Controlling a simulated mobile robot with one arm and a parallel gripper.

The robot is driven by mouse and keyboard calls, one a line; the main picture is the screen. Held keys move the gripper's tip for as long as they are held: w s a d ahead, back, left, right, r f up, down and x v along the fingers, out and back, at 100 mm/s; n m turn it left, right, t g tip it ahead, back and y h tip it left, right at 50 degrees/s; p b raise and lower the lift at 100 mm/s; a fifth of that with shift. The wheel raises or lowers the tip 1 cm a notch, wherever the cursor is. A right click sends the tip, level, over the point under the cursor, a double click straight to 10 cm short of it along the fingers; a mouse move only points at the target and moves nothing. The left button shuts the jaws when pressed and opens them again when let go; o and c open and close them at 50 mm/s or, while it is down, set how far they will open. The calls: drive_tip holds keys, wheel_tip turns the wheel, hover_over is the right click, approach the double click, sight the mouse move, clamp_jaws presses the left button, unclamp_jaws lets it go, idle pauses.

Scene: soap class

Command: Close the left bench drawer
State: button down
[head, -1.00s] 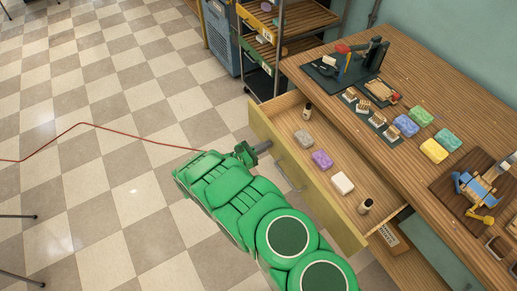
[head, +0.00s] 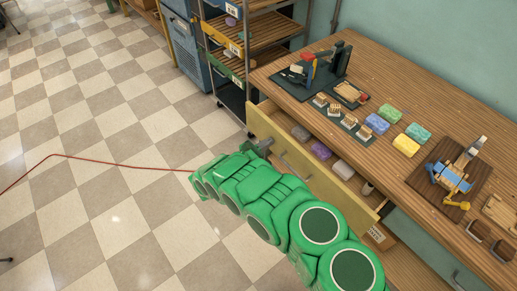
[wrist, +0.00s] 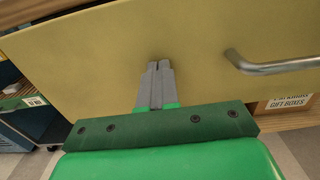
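The left bench drawer (head: 318,160) is partly open under the wooden bench. Its yellow front also fills much of the wrist view (wrist: 120,55). Inside it show a grey soap, a purple soap (head: 321,151), a white soap (head: 343,170) and a small dark bottle (head: 367,188). My gripper (head: 268,144) is at the drawer front, left of its metal handle (head: 295,166). In the wrist view my gripper (wrist: 160,66) has its fingers together, with nothing between them, and the tips are at the front panel, seemingly touching it. The handle (wrist: 275,66) is to the right, clear of the fingers.
The bench top (head: 385,163) holds coloured soaps, a dark mat with tools and a wooden board with a blue tool (head: 452,180). A shelf rack (head: 245,50) stands beyond the drawer. A red cable (head: 110,163) lies on the checkered floor, which is mostly clear.

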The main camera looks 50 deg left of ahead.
hover_over(287, 131)
drive_tip(key=s+d, duration=0.3)
drive_tip(key=s, duration=0.1)
drive_tip(key=shift+w+d+f, duration=0.1)
drive_tip(key=shift+d, duration=0.1)
drive_tip(key=shift+w+d, duration=0.1)
drive_tip(key=shift+w, duration=0.45)
drive_tip(key=shift+w+d+r, duration=0.1)
drive_tip(key=shift+w+r, duration=0.05)
drive_tip(key=shift+r, duration=0.05)
drive_tip(key=s, duration=1.5)
drive_tip(key=shift+s+a+f, duration=0.15)
drive_tip(key=shift+a+f, duration=0.05)
drive_tip(key=shift+a, duration=0.2)
